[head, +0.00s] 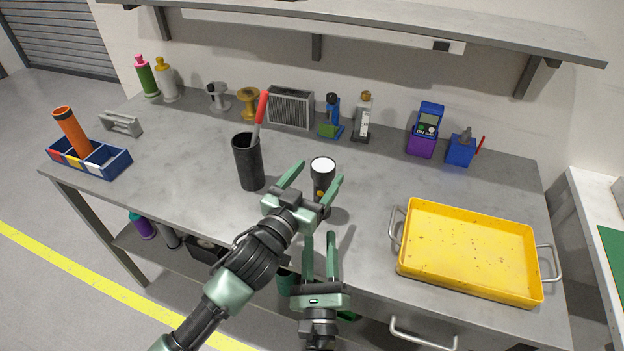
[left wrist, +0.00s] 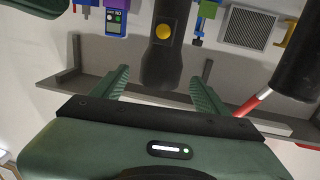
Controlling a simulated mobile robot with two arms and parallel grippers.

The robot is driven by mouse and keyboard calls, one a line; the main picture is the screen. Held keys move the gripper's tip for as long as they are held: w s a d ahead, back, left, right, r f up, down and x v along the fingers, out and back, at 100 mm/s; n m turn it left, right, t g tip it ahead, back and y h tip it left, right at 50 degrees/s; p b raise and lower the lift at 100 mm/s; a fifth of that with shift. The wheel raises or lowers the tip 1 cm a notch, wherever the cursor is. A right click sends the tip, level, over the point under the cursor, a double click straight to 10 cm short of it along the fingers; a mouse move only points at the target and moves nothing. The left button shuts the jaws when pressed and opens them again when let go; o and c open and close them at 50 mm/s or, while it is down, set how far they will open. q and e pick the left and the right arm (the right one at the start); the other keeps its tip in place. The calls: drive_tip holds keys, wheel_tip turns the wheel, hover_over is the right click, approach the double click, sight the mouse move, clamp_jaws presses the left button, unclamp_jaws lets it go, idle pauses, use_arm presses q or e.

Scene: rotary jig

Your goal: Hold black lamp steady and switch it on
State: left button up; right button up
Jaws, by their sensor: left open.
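The black lamp (head: 322,178) stands upright on the workbench, with its pale round lens facing up. Its orange button (head: 320,195) is on the near side and also shows in the left wrist view (left wrist: 163,32). I cannot tell whether the lens is lit. My left gripper (head: 318,173) is open, with one finger on either side of the lamp near its head. In the left wrist view the lamp (left wrist: 162,62) lies between the spread fingers with gaps on both sides. My right gripper (head: 320,237) is open and empty, nearer the bench's front edge, its fingers pointing towards the lamp.
A black cup (head: 247,165) with a red-handled tool stands left of the lamp. A yellow tray (head: 470,250) with metal handles lies at right. Bottles, a speaker-like box (head: 291,107) and a purple-blue device (head: 426,130) line the back. A shelf (head: 400,28) hangs above.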

sight(329, 160)
use_arm(q)
drive_tip(key=x, duration=0.6)
drive_tip(key=shift+w, duration=0.1)
drive_tip(key=c, duration=1.5)
drive_tip(key=shift+c, duration=0.4)
use_arm(e)
clamp_jaws()
idle(1.8)
